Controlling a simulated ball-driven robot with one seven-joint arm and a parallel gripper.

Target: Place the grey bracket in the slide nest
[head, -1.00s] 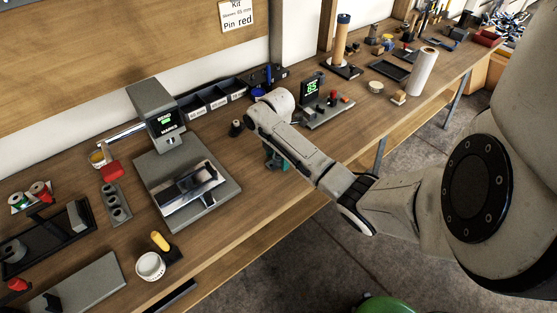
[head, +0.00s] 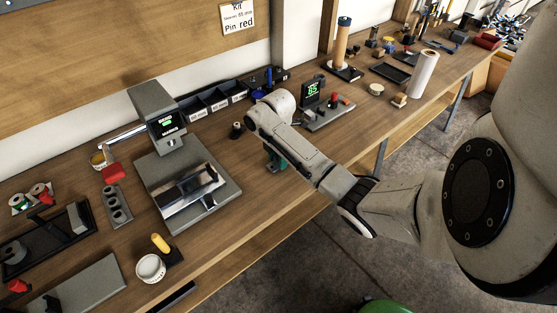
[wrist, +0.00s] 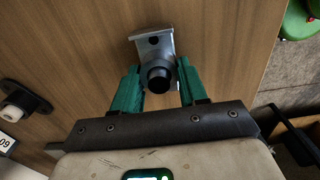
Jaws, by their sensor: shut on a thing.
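My gripper (wrist: 157,68) has green fingers, which are shut on the grey bracket (wrist: 150,55). The bracket is a grey plate with a rounded body, and a black round end faces the wrist camera. In the head view my gripper (head: 276,161) is over the bench near its front edge, mostly hidden behind my own arm, and the bracket cannot be made out there. A grey press-like machine (head: 150,105) stands to the left. A shiny slide (head: 192,194) lies on its base plate, left of my gripper. I cannot clearly make out the nest in it.
A metal block with round holes (head: 117,207), a white cup (head: 150,267) and a yellow-handled tool (head: 161,243) are around the machine. Labelled bins (head: 215,101) stand behind. A fixture with a green display (head: 325,112) is to the right. Bare wood lies between machine and gripper.

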